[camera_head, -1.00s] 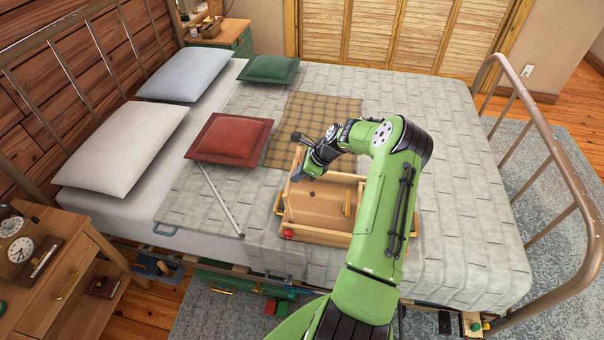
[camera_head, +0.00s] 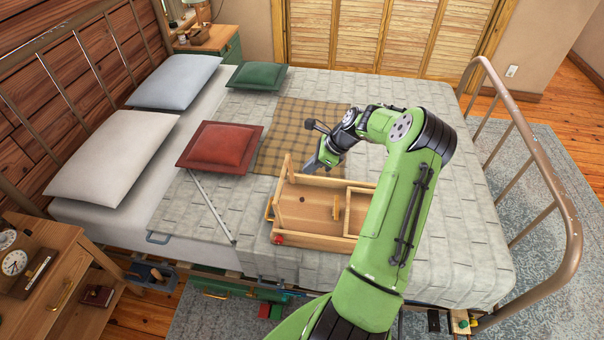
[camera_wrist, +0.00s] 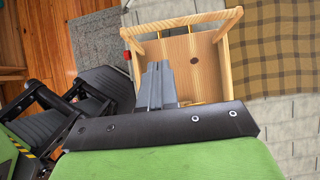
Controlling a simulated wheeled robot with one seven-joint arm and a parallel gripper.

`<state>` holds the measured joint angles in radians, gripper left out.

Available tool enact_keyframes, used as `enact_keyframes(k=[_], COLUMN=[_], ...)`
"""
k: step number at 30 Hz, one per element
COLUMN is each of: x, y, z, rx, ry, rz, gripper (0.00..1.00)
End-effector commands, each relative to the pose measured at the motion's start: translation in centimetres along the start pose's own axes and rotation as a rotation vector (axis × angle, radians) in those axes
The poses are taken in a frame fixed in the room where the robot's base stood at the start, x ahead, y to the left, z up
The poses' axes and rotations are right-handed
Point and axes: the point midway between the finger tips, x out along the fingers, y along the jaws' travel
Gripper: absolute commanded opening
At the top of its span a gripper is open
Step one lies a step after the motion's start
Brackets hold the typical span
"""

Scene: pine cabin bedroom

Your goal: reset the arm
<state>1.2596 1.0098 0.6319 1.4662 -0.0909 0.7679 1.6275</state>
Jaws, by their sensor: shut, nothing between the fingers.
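My green arm reaches over the bed from the lower middle of the head view. My gripper (camera_head: 314,165) is shut and empty, pointing down by the far left end of an open wooden box (camera_head: 308,238). In the wrist view the grey fingers of my gripper (camera_wrist: 155,72) are together in front of the same wooden box (camera_wrist: 181,22). The arm hides the right part of the box in the head view.
The bed (camera_head: 455,235) holds a red cushion (camera_head: 221,145), a green cushion (camera_head: 260,75), pale pillows (camera_head: 105,170) and a plaid cloth (camera_head: 272,140). A metal footboard rail (camera_head: 560,185) stands at right. A nightstand (camera_head: 50,290) is at lower left.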

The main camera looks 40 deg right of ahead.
Motion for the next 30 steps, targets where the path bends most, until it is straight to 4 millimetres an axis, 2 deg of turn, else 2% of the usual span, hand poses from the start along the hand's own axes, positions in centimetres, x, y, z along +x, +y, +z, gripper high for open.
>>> enact_keyframes(k=[3, 11, 14, 17, 21, 24, 27, 30], x=[-1.1, -1.2, -1.5, -2.4, -4.8, -6.9, -9.2, -11.6], y=[0.0, 0.0, 0.7, 3.0, 8.4, 12.6, 17.0, 21.5], z=[0.0, 0.1, 1.4, 5.2, 10.8, 13.9, 16.2, 17.6], rx=[0.003, 0.001, -0.071, -0.299, -0.715, -0.995, -1.259, -1.513], ry=[0.001, 0.001, 0.029, 0.118, 0.266, 0.353, 0.424, 0.477], rz=[-0.002, 0.0, 0.009, 0.043, 0.105, 0.142, 0.166, 0.183], gripper=[0.0, 0.0, 0.0, 0.0, 0.0, 0.0, 0.0, 0.0])
